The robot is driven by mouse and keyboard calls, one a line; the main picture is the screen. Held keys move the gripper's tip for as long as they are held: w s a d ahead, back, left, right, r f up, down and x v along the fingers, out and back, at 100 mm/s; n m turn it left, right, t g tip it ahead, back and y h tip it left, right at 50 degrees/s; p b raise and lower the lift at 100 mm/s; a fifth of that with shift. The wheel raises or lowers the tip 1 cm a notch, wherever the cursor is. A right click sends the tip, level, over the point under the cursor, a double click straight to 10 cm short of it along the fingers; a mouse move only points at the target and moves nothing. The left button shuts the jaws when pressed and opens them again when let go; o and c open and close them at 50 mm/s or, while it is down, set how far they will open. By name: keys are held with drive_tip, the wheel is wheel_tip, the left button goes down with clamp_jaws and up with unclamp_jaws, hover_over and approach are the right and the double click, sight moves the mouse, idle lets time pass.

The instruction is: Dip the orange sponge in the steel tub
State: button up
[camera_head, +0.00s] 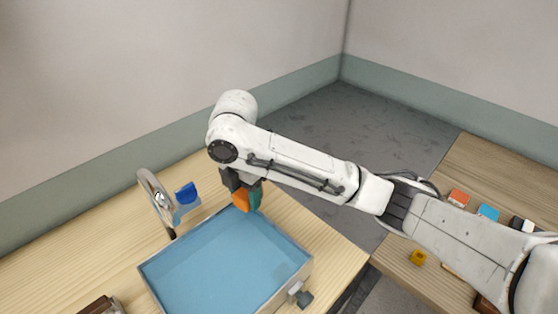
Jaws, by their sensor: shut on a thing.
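The steel tub (213,258) is a rectangular basin with a thin grey rim and a blue, water-like surface inside. It stands on the wooden table at lower left. My gripper (243,189) points down over the tub's far edge and is shut on the orange sponge (241,200). A teal part (256,197) shows beside the orange; I cannot tell whether it belongs to the sponge. The sponge appears above or near the blue surface, and I cannot tell if it touches. My fingers are small and partly hidden by the arm.
A curved silver tap (153,197) and a blue object (187,194) in a pale holder stand behind the tub. A valve (302,295) juts from its right side. A brown object (102,305) lies at lower left. The right table holds several small coloured blocks, one of them yellow (418,257).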

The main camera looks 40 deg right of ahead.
drive_tip(key=s+a+f+n, duration=0.2)
drive_tip(key=s+a+n, duration=0.2)
drive_tip(key=s+a, duration=0.4)
drive_tip(key=f+b, duration=0.3)
drive_tip(key=f, duration=0.2)
drive_tip(key=w+f+b, duration=0.1)
drive_tip(key=f+b, duration=0.3)
drive_tip(key=f, duration=0.1)
drive_tip(key=a+f+b, duration=0.1)
drive_tip(key=f+b, duration=0.3)
drive_tip(key=f, duration=0.1)
drive_tip(key=shift+w, duration=0.2)
idle(1.1)
wheel_tip(320, 180, up, 11)
drive_tip(key=p, duration=0.9)
idle(0.4)
wheel_tip(320, 180, up, 5)
drive_tip(key=p, duration=0.3)
drive_tip(key=shift+p, duration=0.35)
